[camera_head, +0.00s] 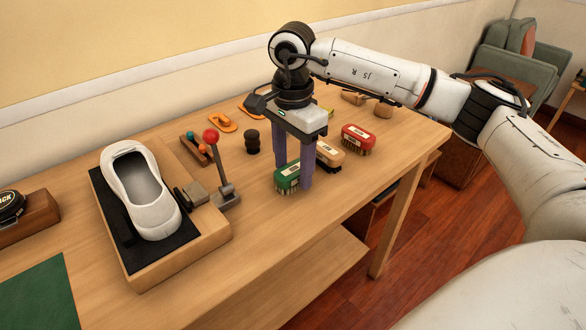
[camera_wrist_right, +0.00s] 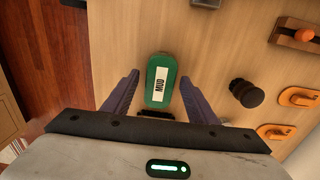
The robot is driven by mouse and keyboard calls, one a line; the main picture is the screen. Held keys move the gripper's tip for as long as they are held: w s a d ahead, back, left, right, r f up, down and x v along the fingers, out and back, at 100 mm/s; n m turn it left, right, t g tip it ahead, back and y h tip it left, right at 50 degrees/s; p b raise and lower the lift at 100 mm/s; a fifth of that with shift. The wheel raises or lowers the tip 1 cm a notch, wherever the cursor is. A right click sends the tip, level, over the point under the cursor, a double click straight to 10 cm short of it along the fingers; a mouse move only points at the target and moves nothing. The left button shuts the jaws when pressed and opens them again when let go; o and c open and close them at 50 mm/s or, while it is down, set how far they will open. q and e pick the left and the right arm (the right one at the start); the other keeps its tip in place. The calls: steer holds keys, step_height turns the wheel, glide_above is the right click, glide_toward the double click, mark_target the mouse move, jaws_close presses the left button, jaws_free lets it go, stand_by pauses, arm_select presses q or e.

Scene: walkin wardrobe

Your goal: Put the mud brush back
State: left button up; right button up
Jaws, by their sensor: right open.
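The mud brush (camera_head: 288,178) has a green back and dark bristles and stands on the table among other brushes. In the right wrist view the mud brush (camera_wrist_right: 160,80) shows a white label reading MUD. My right gripper (camera_head: 293,184) is open and points down over it. In the right wrist view its fingers (camera_wrist_right: 160,100) are on either side of the brush, with a gap on each side. My left gripper is not in view.
A tan brush (camera_head: 329,154) and a red brush (camera_head: 358,139) stand to the right. A black knob-shaped item (camera_head: 252,141), a red-topped lever (camera_head: 211,136) and a white shoe (camera_head: 139,190) on a block are to the left. The table front is clear.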

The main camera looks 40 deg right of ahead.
mark_target(292, 169)
step_height(292, 169, up, 11)
steer(key=shift+p, duration=0.35)
